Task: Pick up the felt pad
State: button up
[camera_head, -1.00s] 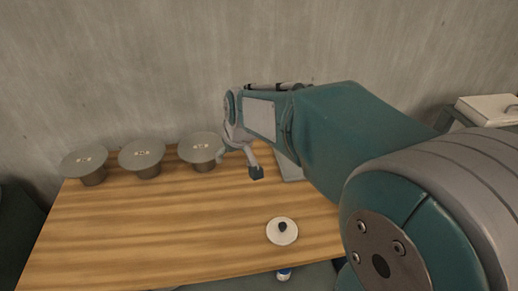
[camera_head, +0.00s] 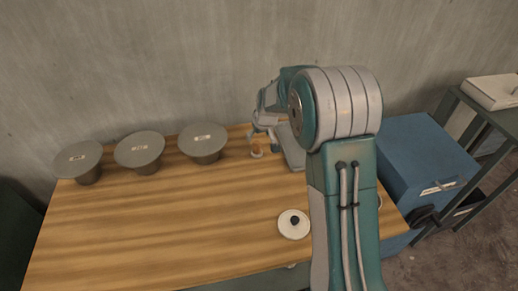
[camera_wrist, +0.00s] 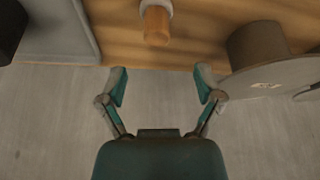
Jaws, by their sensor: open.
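A small object with an orange-brown cylindrical body and a white ring (camera_head: 257,152) stands at the back of the table, just below my gripper (camera_head: 262,132). It may be the felt pad; I cannot tell for sure. In the wrist view the orange-brown cylinder (camera_wrist: 156,28) shows at the top middle, beyond the fingertips and between their lines. My gripper (camera_wrist: 161,80) is open, with nothing between its fingers and apart from the cylinder. A white disc with a dark knob (camera_head: 300,232) lies near the table's front edge.
Three grey flared pieces (camera_head: 79,158) (camera_head: 140,150) (camera_head: 203,140) stand along the back of the wooden table (camera_head: 150,220), left of my gripper. A grey flat panel (camera_head: 291,150) lies right of it. A blue cabinet (camera_head: 425,160) stands right. The table's front left is clear.

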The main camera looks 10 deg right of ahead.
aim_at(257, 144)
jog(key=x, duration=0.8)
jog(key=shift+d+f, duration=0.2)
jog(key=shift+c, duration=0.4)
grip_shut()
